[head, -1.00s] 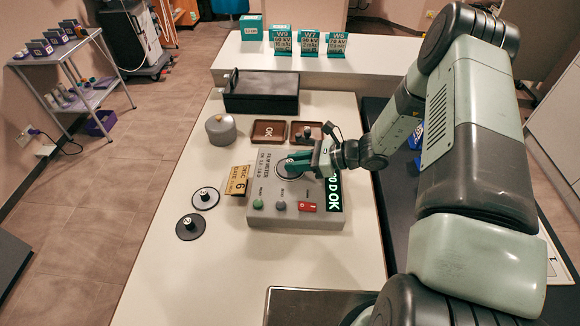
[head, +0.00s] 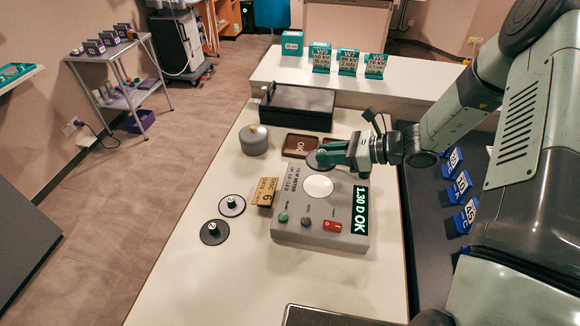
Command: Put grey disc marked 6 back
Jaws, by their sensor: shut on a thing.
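My gripper (head: 328,154) is shut on the grey disc (head: 315,160), whose left part shows beside the fingers. The number on it cannot be read. The disc is held above the back edge of the grey density meter (head: 340,210). The meter's round window (head: 318,186) shows bare and bright. Its green display reads "1.30 D OK". A tan card (head: 264,191) with a 6 stands at the meter's left side. To its left lie a pale disc with a black knob (head: 232,205) and a dark disc (head: 214,232) with a marked knob.
A brown tray marked OK (head: 300,145) lies behind the meter; a second tray is mostly hidden by my gripper. Blue numbered stands (head: 454,190) are at the right. The front left tabletop is clear.

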